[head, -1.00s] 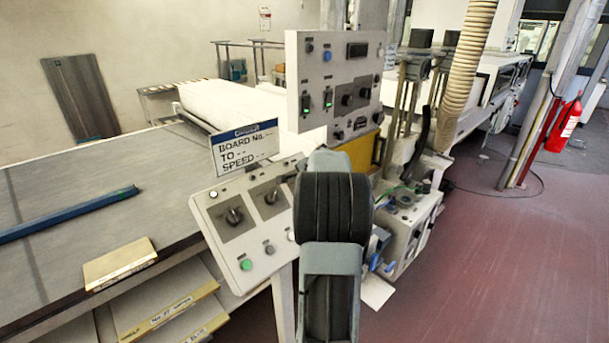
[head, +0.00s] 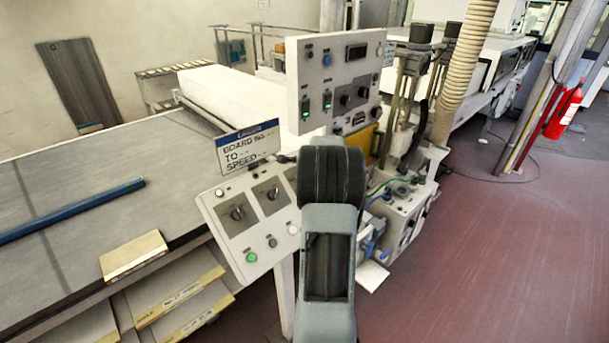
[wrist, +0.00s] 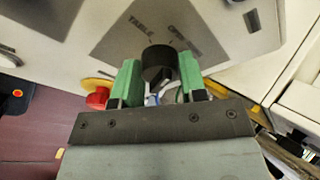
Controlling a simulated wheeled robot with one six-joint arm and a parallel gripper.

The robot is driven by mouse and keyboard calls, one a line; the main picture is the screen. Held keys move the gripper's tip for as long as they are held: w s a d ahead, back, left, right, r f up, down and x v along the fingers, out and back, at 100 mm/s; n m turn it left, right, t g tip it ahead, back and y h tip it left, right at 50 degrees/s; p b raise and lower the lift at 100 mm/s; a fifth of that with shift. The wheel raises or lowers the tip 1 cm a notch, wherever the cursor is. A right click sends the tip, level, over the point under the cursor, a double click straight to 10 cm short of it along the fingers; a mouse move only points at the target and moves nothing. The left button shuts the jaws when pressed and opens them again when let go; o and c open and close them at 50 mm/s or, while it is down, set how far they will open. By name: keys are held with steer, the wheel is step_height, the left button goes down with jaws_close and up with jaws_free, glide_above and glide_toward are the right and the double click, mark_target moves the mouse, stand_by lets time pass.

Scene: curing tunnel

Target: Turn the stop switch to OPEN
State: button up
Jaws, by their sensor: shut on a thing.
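In the wrist view a dark round knob (wrist: 159,62) stands out from a grey plate (wrist: 125,40) on a light panel. The lettering on the plate looks like "TABLE" and "OPERATION", partly blurred; I cannot read an OPEN mark. My gripper (wrist: 159,82) has one green finger on each side of the knob and is shut on it. The knob's pointer direction is hard to tell. In the head view my arm hides the gripper and the knob in it.
A red button (wrist: 97,98) with a yellow base sits left of my gripper. In the head view a tilted panel (head: 225,247) has two rotary switches and a green button; an upright panel (head: 294,80) stands behind. A fire extinguisher (head: 566,112) hangs right, beside open floor (head: 500,260).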

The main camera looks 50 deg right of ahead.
stand_by(0.3)
steer(key=o, duration=0.9)
steer(key=b+v, duration=0.2)
steer(key=v, duration=1.1)
steer(key=shift+s+r, duration=0.25)
steer(key=shift+r, duration=0.1)
